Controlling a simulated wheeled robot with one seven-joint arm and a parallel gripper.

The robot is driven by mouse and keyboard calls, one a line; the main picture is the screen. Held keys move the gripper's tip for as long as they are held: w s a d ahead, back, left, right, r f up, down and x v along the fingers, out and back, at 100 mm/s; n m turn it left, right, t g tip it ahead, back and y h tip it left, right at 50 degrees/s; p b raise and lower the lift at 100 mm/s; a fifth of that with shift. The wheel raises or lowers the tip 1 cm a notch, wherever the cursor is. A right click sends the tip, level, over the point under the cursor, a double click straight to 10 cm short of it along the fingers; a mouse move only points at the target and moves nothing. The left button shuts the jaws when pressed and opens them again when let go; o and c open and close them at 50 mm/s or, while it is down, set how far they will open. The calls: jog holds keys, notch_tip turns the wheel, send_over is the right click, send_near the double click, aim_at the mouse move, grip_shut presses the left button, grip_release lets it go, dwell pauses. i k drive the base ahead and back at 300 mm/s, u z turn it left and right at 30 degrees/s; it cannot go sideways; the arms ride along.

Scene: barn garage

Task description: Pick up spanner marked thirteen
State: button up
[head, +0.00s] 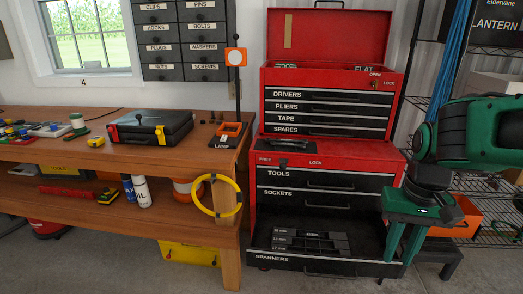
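The bottom drawer (327,266) of the red tool chest, labelled SPANNERS, is pulled open. A dark rack (312,243) inside it has several rows with small mm labels at the left; the middle one seems to read 13 mm. The spanners are too small and dark to tell apart, so I cannot make out the one marked thirteen. My gripper (402,256) points down at the right end of the open drawer, to the right of the rack. Its two green fingers are apart and nothing shows between them.
The red tool chest (272,185) has its lid up and its other drawers shut. A wooden bench (228,190) stands left of it, with a yellow hoop (239,198) hanging at its end. Wire shelving and an orange bin (465,215) are at the right. Floor in front is clear.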

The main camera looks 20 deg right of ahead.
aim_at(272, 143)
jog(key=u, duration=1.9)
jog(key=i, duration=1.45)
jog(key=z, duration=2.8)
jog(key=i, duration=0.65)
